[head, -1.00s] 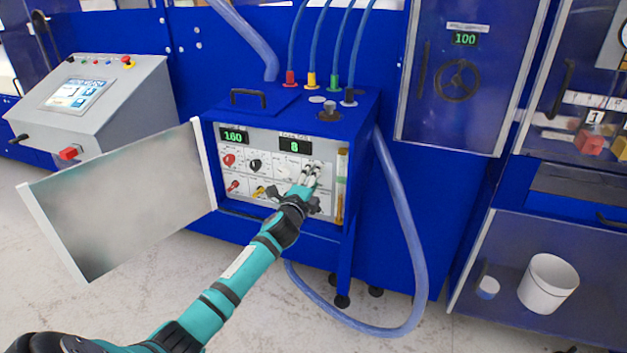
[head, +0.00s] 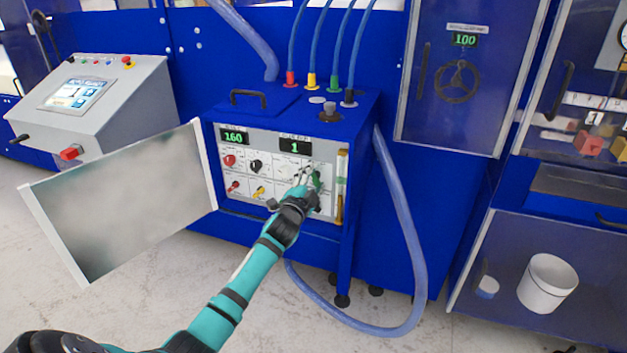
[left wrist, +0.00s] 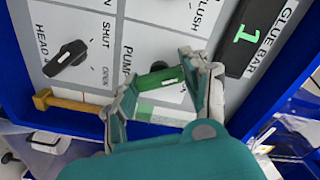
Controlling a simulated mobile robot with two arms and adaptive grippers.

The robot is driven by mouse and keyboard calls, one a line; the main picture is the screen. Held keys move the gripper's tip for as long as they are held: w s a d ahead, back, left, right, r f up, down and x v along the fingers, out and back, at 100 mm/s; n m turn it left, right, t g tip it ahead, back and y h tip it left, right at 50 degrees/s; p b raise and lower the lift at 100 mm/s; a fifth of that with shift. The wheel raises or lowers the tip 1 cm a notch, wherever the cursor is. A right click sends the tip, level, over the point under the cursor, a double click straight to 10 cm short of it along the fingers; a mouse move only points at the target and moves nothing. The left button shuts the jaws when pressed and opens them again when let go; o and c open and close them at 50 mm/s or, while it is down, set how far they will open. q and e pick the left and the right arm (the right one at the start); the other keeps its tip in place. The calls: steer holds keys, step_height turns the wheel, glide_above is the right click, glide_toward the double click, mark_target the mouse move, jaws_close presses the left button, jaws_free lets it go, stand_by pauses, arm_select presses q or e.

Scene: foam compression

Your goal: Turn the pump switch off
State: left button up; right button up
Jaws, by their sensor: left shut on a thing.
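The pump switch (left wrist: 160,78) is a green handle on the white control panel (left wrist: 80,20), beside lettering that reads "PUMP". My left gripper (left wrist: 158,84) has its two fingers on either side of the green switch and is shut on it. In the head view my left gripper (head: 311,183) is at the lower right part of the panel (head: 284,178) of the blue machine. The fingers partly hide the switch there. My right gripper is not in view.
Other knobs, red, black and yellow, sit left of my gripper on the panel. The grey door (head: 125,205) stands open at left. A blue hose (head: 405,230) loops at right. A black "HEAD" knob (left wrist: 66,58) is nearby in the left wrist view.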

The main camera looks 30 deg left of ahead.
arm_select(q)
steer(key=shift+f, duration=0.15)
steer(key=o, duration=1.2)
steer(key=shift+c, duration=0.2)
steer(key=v, duration=1.2)
